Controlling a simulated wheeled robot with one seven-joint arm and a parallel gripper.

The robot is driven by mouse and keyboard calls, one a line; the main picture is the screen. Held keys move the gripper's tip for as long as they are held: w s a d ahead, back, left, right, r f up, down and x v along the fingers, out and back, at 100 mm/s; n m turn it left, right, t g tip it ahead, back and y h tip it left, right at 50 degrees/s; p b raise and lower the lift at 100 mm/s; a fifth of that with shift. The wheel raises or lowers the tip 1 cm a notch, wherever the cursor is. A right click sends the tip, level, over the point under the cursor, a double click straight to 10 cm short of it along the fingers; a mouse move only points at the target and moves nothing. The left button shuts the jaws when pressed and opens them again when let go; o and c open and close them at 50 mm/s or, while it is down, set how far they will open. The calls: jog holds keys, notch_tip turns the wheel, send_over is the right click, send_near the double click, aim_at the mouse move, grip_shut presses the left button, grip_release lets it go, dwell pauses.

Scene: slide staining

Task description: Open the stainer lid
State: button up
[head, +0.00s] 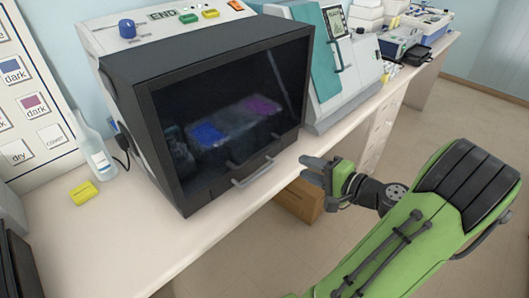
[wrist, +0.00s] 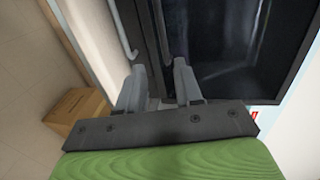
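The stainer (head: 120,75) is a large box on the counter with a black-framed dark glass lid (head: 235,105) on its front. The lid looks closed. Blue and purple patches show dimly behind the glass. A silver bar handle (head: 255,172) runs along the lid's lower edge. My gripper (head: 306,168) is to the right of the handle, apart from it, beyond the counter's front edge. In the wrist view, its two fingers (wrist: 160,68) are spread with nothing held between them. The handle (wrist: 122,32) shows ahead of the fingertips, toward the left finger, and the dark lid (wrist: 235,45) lies ahead to the right.
A teal and grey machine (head: 325,65) stands to the stainer's right. A bottle (head: 97,155) and a yellow block (head: 84,193) are at its left. A cardboard box (head: 300,203) sits below the counter. The floor in front is mostly clear.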

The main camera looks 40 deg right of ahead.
aim_at(267, 151)
jog(key=b+x, duration=0.1)
jog(key=x, duration=1.4)
jog(key=shift+w+a+r, duration=0.1)
jog(key=shift+a+r, duration=0.05)
grip_shut()
